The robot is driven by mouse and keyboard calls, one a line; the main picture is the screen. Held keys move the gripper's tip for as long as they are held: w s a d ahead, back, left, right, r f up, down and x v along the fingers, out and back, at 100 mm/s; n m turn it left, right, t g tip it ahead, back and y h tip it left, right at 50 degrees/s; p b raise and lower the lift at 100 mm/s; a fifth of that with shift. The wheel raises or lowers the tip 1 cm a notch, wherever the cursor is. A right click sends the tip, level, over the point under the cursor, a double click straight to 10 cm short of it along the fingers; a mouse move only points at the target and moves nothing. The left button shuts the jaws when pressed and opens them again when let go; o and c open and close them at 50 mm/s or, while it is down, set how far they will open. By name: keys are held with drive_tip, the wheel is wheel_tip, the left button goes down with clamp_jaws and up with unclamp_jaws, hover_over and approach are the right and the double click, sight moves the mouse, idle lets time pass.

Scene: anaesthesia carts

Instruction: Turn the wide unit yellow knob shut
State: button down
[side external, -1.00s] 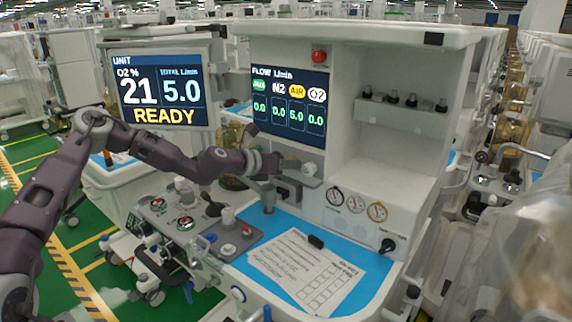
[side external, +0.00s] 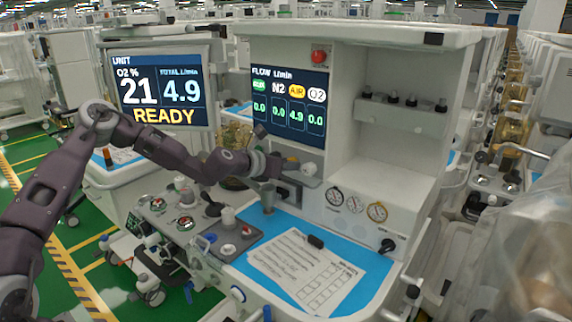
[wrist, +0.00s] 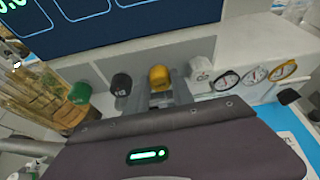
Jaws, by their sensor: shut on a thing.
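The yellow knob (wrist: 159,77) is on the front panel of the wide unit, in a row with a green knob (wrist: 80,92), a black knob (wrist: 121,84) and a white knob (wrist: 200,69). My gripper (wrist: 160,88) is shut on the yellow knob in the wrist view. In the side external view my gripper (side external: 285,168) is at the panel below the flow screen (side external: 290,105) and hides the yellow knob. The flow screen reads 4.9 under AIR and 0.0 in the other columns. The unit screen (side external: 160,88) reads O2 21, total 4.9 and READY.
Gauges (side external: 355,204) sit on the panel to the right of my gripper. A blue work surface (side external: 352,298) with a paper checklist (side external: 300,268) lies below. A red button (side external: 319,56) is above the flow screen.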

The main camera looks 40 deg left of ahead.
drive_tip(key=shift+d+f+m+t+y, duration=0.1)
drive_tip(key=shift+m+t+y, duration=0.3)
drive_tip(key=shift+m+y, duration=1.15)
drive_tip(key=shift+d+f+m+t+y, duration=0.15)
drive_tip(key=shift+m+t+y, duration=0.4)
drive_tip(key=shift+m, duration=1.85)
drive_tip(key=shift+d+f+m+t+y, duration=0.1)
drive_tip(key=shift+m+t+y, duration=0.15)
drive_tip(key=shift+m+y, duration=1.35)
drive_tip(key=shift+m+h, duration=0.3)
drive_tip(key=shift+m, duration=0.25)
drive_tip(key=c, duration=1.4)
unclamp_jaws()
drive_tip(key=shift+o, duration=0.2)
